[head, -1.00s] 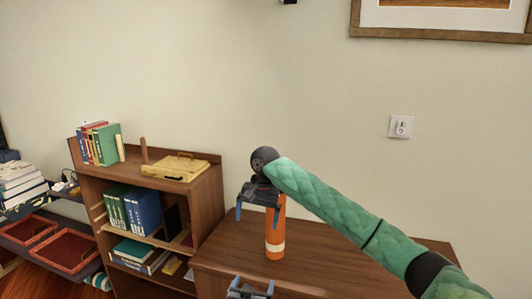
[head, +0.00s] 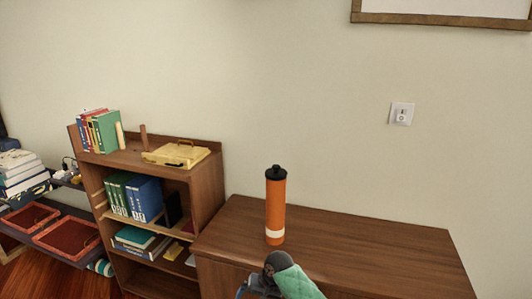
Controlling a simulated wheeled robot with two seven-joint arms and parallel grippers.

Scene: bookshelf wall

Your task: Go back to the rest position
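An orange bottle (head: 275,208) with a black cap and a white band near its base stands upright on the brown cabinet top (head: 360,255). My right gripper (head: 258,288) is at the bottom edge of the head view, below and in front of the bottle and apart from it. Only its upper part and the green sleeve of my arm show. Its fingertips are cut off, so its opening is hidden. My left gripper is out of the frame.
A bookshelf (head: 205,190) with books and a yellow case (head: 176,153) stands left of the cabinet. Red trays (head: 67,240) and stacked books (head: 18,174) are at the far left. The cabinet top right of the bottle is clear.

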